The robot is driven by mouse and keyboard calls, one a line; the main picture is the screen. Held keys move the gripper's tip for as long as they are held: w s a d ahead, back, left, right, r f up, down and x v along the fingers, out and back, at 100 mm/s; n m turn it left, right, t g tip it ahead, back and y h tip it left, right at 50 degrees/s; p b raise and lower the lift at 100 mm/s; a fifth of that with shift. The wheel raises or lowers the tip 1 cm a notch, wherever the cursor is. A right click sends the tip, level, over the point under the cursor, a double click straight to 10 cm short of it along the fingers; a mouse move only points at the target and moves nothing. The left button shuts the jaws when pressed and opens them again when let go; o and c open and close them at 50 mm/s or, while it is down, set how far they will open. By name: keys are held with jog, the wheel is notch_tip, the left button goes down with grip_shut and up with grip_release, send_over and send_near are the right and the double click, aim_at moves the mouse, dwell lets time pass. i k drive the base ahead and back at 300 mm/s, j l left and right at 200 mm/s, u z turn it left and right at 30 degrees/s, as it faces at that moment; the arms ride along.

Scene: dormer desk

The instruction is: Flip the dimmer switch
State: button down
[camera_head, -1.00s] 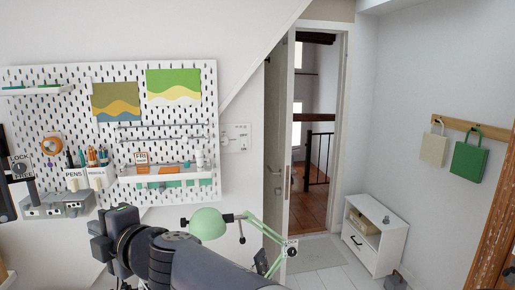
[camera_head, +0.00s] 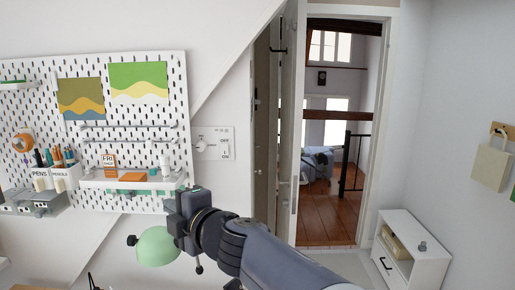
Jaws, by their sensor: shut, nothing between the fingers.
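A white wall plate (camera_head: 213,150) is on the wall just right of the pegboard, with small dark markings. It carries a round white knob (camera_head: 200,142) on its left and a small switch on its right. Which of these is the dimmer is too small to tell. My gripper (camera_head: 172,207) is at the end of my dark arm, in front of the pegboard's lower right corner, below and left of the plate. It is shut and empty, and appears apart from the plate. Its fingertips are small and partly hidden by its own body.
The white pegboard (camera_head: 100,137) with shelves and pen cups fills the left. A green lamp head (camera_head: 157,246) is just below my gripper, close to my arm. The open door (camera_head: 287,150) stands right of the plate. A white cabinet (camera_head: 405,250) is at lower right.

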aim_at(224, 146)
jog(key=i+l, duration=0.25)
jog(key=i, duration=0.2)
jog(key=i+l, duration=0.25)
jog(key=i, duration=0.15)
jog(key=z, duration=0.05)
